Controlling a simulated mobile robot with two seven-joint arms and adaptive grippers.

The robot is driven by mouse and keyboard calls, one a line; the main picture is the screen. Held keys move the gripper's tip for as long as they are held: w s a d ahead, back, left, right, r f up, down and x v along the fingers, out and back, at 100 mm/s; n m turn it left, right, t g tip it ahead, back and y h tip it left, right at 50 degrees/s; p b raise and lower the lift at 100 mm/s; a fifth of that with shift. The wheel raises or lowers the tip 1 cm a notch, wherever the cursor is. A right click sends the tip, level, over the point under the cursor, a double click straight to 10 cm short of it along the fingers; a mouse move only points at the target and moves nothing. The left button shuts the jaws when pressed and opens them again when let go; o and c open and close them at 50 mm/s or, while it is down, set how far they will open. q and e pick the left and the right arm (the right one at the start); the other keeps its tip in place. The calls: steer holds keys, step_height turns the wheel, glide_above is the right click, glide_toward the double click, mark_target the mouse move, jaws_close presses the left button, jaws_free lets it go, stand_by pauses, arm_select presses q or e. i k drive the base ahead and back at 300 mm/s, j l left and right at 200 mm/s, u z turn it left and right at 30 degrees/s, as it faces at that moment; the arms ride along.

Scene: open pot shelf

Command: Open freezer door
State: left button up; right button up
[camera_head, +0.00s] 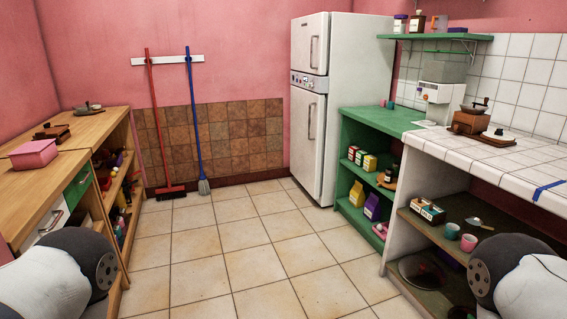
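A white two-door refrigerator (335,105) stands against the far pink wall, right of centre. The fridge is across the room from me. Only rounded parts of my two arms show, at the bottom left and bottom right corners. Neither of my grippers is in view.
Tiled floor (240,245) is clear up to the fridge. A wooden counter with shelves (112,128) stands on the left. A green shelf unit (385,118) and white tiled counter (490,160) line the right.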

mark_target(309, 33)
steer(key=i+u, duration=0.4)
steer(key=i, duration=1.95)
steer(key=i+z, duration=0.2)
steer(key=i, duration=0.4)
steer(key=i+z, duration=0.25)
steer(key=i, duration=0.3)
steer(key=i+j+z, duration=0.2)
steer(key=i, duration=0.4)
steer(key=i+j+z, duration=0.2)
steer(key=i, duration=0.35)
